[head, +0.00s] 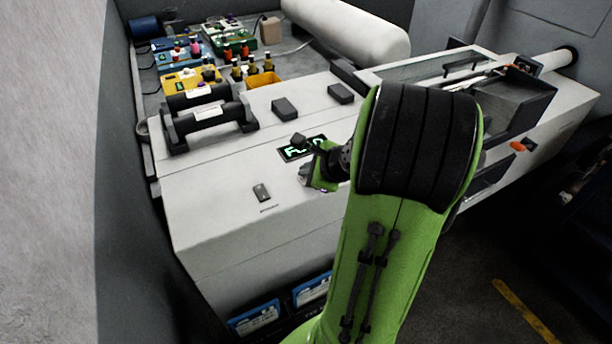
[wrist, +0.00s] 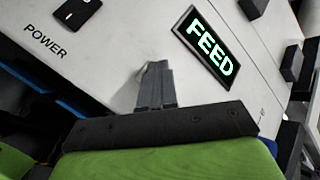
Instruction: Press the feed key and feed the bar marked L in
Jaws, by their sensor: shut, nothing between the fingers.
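The FEED key (head: 290,154) is a dark plate with lit green letters on the white machine top, partly covered by my arm in the head view. It shows whole in the wrist view (wrist: 207,47). My gripper (head: 306,178) is shut and empty, over the machine top. In the wrist view its fingertips (wrist: 155,68) lie to the lower left of the key, with white surface between them. Two dark bars with white labels, an upper one (head: 184,102) and a lower one (head: 195,125), lie in a black rack; I cannot read a letter on either.
A dark POWER switch (wrist: 75,13) sits left of the key. Two black blocks (head: 285,109) stand behind the key. Coloured trays (head: 190,84) with small parts fill the back left, and a white cylinder (head: 350,30) lies at the back.

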